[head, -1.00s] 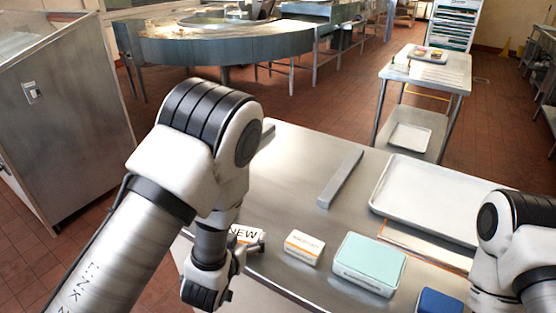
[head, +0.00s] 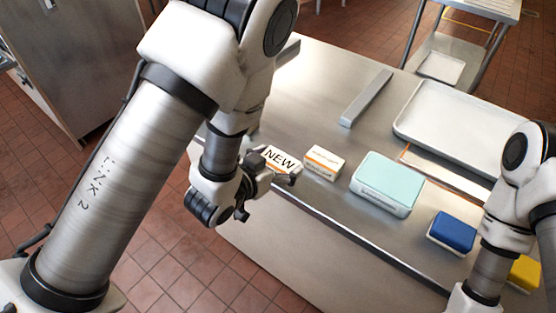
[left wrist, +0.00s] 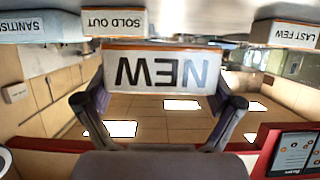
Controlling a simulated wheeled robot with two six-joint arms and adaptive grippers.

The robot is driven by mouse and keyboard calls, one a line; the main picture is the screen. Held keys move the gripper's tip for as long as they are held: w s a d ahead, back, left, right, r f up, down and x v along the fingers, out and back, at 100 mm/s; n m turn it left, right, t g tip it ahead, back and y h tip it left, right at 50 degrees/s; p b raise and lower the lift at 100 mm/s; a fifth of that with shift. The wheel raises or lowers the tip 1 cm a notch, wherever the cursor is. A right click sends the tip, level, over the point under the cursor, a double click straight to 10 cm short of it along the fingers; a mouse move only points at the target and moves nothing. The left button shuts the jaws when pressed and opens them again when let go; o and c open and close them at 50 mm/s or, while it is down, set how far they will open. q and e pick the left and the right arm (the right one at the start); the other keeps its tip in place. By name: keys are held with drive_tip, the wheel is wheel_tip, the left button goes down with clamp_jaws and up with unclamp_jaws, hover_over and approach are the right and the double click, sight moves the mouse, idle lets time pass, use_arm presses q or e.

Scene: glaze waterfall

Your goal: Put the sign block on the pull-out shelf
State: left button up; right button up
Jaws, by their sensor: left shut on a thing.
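The white sign block marked NEW (head: 280,160) has an orange stripe and sits by the near left edge of the steel table (head: 310,90). My left gripper (head: 268,184) is shut on it from the near side. In the left wrist view the NEW block (left wrist: 160,72) appears upside down between the two fingers. I cannot tell whether it still touches the table. No pull-out shelf can be made out for sure. My right arm shows at the right edge, but its fingers are out of view.
A white and orange block (head: 323,162), a teal box (head: 388,182), a blue box (head: 453,231) and a yellow one (head: 525,272) line the near edge. A grey bar (head: 366,97) and a metal tray (head: 460,130) lie behind. Open floor is at the left front.

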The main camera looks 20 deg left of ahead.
use_arm(q)
drive_tip(key=f+b, duration=0.1)
drive_tip(key=b, duration=0.2)
drive_tip(key=shift+w+a, duration=0.15)
drive_tip(key=shift+w, duration=0.2)
drive_tip(key=shift+w+a+r+p, duration=0.2)
drive_tip(key=shift+w+r+p, duration=0.55)
drive_tip(key=shift+w, duration=0.1)
drive_tip(key=w, duration=0.2)
drive_tip(key=w+a+p, duration=0.1)
drive_tip(key=w+a+f, duration=0.1)
drive_tip(key=w, duration=0.1)
drive_tip(key=shift+w, duration=0.35)
wheel_tip(320, 180, down, 4)
drive_tip(key=shift+w+d+r+p, duration=0.15)
drive_tip(key=shift+r+p, duration=0.1)
drive_tip(key=shift+p, duration=0.4)
drive_tip(key=shift+w+f, duration=0.15)
drive_tip(key=shift+f, duration=0.1)
drive_tip(key=o, duration=0.8)
use_arm(e)
drive_tip(key=shift+f, duration=0.7)
